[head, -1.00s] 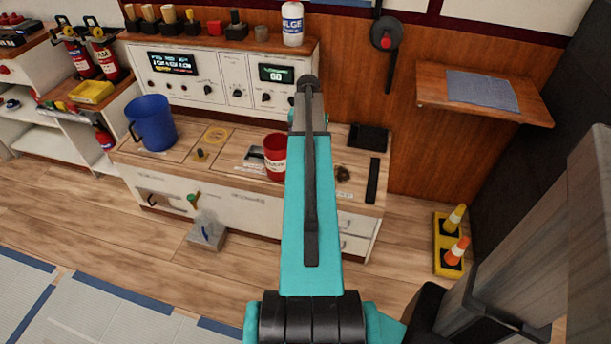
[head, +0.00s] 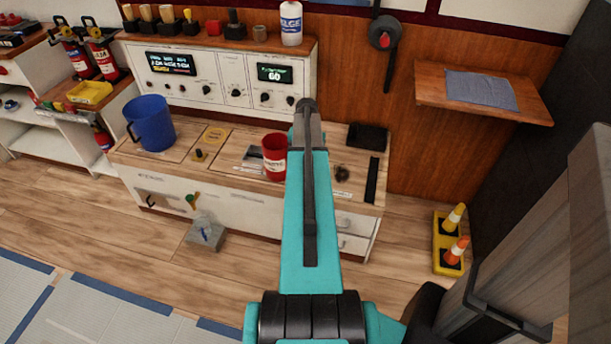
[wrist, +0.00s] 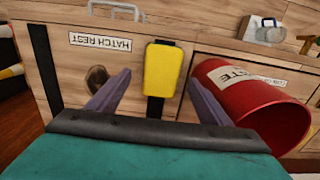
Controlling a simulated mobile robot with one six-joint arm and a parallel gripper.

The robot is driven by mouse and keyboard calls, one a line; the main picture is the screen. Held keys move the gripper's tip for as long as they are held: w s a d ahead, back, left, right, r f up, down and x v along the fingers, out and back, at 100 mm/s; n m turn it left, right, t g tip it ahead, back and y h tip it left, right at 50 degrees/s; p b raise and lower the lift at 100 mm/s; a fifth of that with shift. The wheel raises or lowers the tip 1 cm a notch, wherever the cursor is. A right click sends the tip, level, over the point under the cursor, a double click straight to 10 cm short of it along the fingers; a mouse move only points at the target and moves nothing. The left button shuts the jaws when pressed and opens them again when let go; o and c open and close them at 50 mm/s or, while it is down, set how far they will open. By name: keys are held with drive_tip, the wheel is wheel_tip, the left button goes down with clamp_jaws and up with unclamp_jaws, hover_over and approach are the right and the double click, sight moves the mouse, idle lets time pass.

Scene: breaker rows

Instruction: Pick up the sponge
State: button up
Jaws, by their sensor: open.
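A yellow block (wrist: 165,70) that looks like the sponge is in the middle of the wrist view, over a dark strip on the wooden counter. In the head view it is hidden behind my arm. My gripper (wrist: 159,80) is open, with one finger on each side of the block's near part in the picture. I cannot tell whether the fingers touch it or are still above it. In the head view the fingers are hidden by my own arm.
A red mug (wrist: 265,105) stands close to the right finger; it also shows in the head view (head: 274,160). A dark brown tuft (wrist: 96,77) lies by the left finger. A blue mug (head: 153,125) stands at the counter's left. The control panel (head: 215,75) rises behind.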

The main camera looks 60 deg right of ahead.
drive_tip(key=shift+w+f, duration=0.2)
drive_tip(key=shift+f, duration=2.4)
drive_tip(key=c, duration=1.1)
drive_tip(key=shift+r, duration=0.1)
drive_tip(key=shift+r, duration=0.65)
wheel_tip(320, 180, up, 2)
drive_tip(key=shift+r, duration=0.1)
drive_tip(key=s+a, duration=0.1)
drive_tip(key=a, duration=0.4)
drive_tip(key=s+a+r, duration=0.1)
drive_tip(key=a, duration=0.9)
drive_tip(key=shift+s+a+r, duration=0.2)
drive_tip(key=shift+s+a, duration=0.2)
